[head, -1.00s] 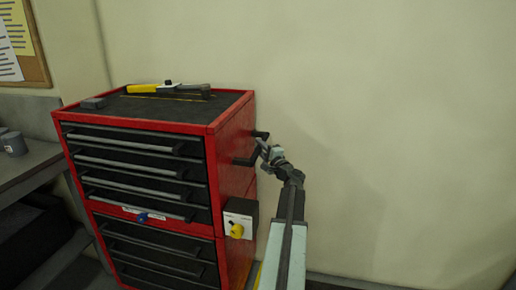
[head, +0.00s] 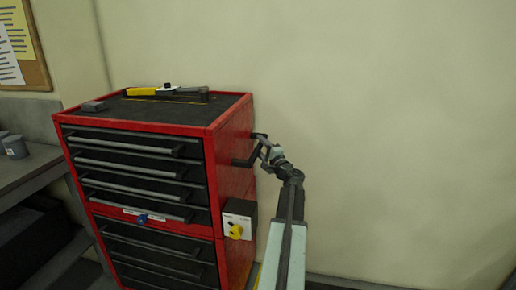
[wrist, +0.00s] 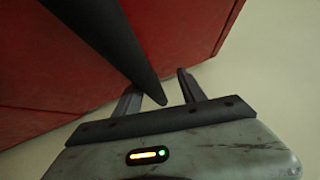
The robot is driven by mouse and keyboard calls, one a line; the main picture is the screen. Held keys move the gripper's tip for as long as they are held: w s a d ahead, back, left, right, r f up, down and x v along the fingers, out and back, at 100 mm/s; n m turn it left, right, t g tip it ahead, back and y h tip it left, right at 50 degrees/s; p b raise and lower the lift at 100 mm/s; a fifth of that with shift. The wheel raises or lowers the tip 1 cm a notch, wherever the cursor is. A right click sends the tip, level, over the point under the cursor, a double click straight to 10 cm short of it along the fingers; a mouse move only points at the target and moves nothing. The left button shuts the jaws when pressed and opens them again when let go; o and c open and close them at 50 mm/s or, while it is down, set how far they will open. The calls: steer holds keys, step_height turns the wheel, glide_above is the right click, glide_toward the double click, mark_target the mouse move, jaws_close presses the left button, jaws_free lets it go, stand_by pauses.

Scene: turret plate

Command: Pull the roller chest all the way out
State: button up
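The roller chest (head: 230,165) is red with black drawer fronts and stands at left centre in the head view. Its red side also fills the top of the wrist view (wrist: 60,70). A black bar handle (head: 243,162) sticks out from its right side; in the wrist view the bar (wrist: 110,40) runs down from the top left to between my fingers. My gripper (head: 263,150) is at this handle. In the wrist view my gripper (wrist: 160,88) has its fingers apart, with a gap beside the bar. Whether a finger touches the bar is unclear.
A yellow-and-black tool (head: 165,92) and a small grey block (head: 94,106) lie on the chest's top. A box with a yellow knob (head: 236,231) is on its right side. A grey bench (head: 30,165) stands at left. The wall (head: 400,130) is behind.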

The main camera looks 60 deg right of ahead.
steer(key=shift+w+f, duration=0.2)
steer(key=shift+w, duration=0.05)
steer(key=shift+s+a, duration=0.25)
steer(key=shift+s, duration=0.15)
steer(key=r+v, duration=0.1)
steer(key=v, duration=0.6)
steer(key=shift+d+f, duration=0.1)
steer(key=shift+f, duration=0.05)
